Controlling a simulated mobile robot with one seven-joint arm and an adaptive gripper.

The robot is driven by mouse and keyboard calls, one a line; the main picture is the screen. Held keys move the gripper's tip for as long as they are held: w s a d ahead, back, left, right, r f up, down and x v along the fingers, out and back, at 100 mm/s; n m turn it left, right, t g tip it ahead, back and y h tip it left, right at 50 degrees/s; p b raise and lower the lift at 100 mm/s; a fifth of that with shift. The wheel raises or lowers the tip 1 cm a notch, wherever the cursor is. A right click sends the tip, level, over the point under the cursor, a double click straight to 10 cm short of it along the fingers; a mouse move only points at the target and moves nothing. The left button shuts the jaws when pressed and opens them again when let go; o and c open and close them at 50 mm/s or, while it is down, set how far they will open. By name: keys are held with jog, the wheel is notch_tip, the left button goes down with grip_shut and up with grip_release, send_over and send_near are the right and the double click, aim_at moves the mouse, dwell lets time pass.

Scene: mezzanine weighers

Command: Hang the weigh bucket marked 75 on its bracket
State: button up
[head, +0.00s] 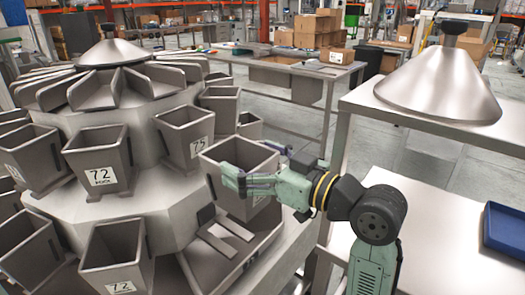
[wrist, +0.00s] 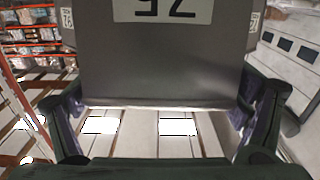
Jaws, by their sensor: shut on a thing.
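The grey weigh bucket (head: 237,160) is held upright and open-topped at the right side of the weigher. In the wrist view its wall (wrist: 160,75) fills the middle, with an upside-down label reading 75. My gripper (head: 262,178) reaches in from the right and is shut on the bucket, one finger at each side. A bare bracket with two flat arms (head: 222,242) shows just below and left of the bucket. I cannot tell whether the bucket touches it. A fixed upper bucket (head: 180,140), also labelled 75, is close behind on the left.
The weigher carries several other buckets, including an upper one marked 72 (head: 102,160) and a lower one marked 72 (head: 115,255). A steel table with a metal cone (head: 440,85) and a blue tray (head: 503,232) stand at right.

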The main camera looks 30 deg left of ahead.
aim_at(259, 208)
jog(key=f+b, duration=0.2)
jog(key=f, duration=0.1)
jog(key=f+b, duration=0.3)
jog(key=f, duration=0.1)
jog(key=a+f+b, duration=0.1)
jog(key=f+b, duration=0.2)
jog(key=f, duration=0.1)
jog(key=shift+s, duration=0.1)
jog(key=shift+a+r, duration=0.15)
jog(key=shift+a, duration=0.15)
jog(key=a, duration=0.3)
jog(key=shift+a+p, duration=0.35)
jog(key=shift+a, duration=0.05)
jog(key=shift+a+f+b, duration=0.15)
jog(key=shift+f+b, duration=1)
jog(key=shift+f, duration=0.1)
jog(key=shift+f+b, duration=0.45)
jog(key=shift+f, duration=0.05)
jog(key=o, duration=1.7)
jog(key=shift+c, duration=0.2)
